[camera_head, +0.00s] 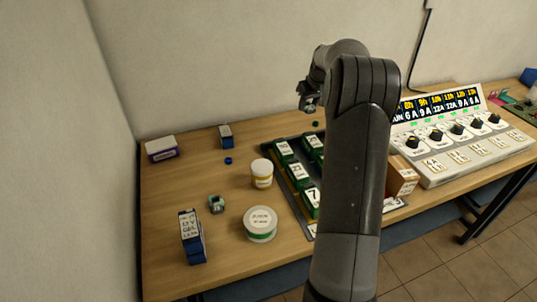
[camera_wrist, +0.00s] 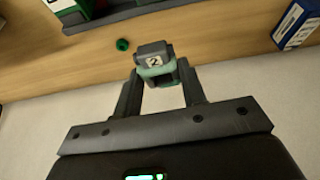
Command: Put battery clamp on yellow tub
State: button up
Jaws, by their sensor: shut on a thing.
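My gripper (camera_head: 309,100) is raised above the back of the table in the head view, partly hidden by my arm. In the wrist view my gripper (camera_wrist: 158,80) is shut on a small grey and green battery clamp (camera_wrist: 153,50) with a "2" label. A white tub with a yellow band (camera_head: 261,175), which looks like the yellow tub, stands upright left of the battery tray. My gripper is above it and to its right, well apart. A similar small grey-green clamp (camera_head: 216,204) lies on the table left of the tubs.
A white tub with a green band (camera_head: 260,224) stands in front. A tray of green batteries (camera_head: 299,173) lies to the right, partly behind my arm. A blue battery box (camera_head: 193,238) and a purple-white box (camera_head: 161,148) stand left. A charger panel (camera_head: 465,135) fills the right.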

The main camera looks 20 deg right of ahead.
jog(key=s+a+r, duration=0.3)
jog(key=s+a, duration=0.4)
jog(key=s, duration=0.5)
jog(key=s+a+r, duration=0.3)
jog(key=s+a, duration=0.4)
jog(key=s, duration=0.4)
send_over(261, 164)
jog(key=s, duration=0.1)
notch_tip(261, 164, down, 7)
jog(key=shift+s+f, duration=0.15)
jog(key=shift+f, duration=1.9)
jog(key=shift+f, duration=0.15)
jog(key=o, duration=1)
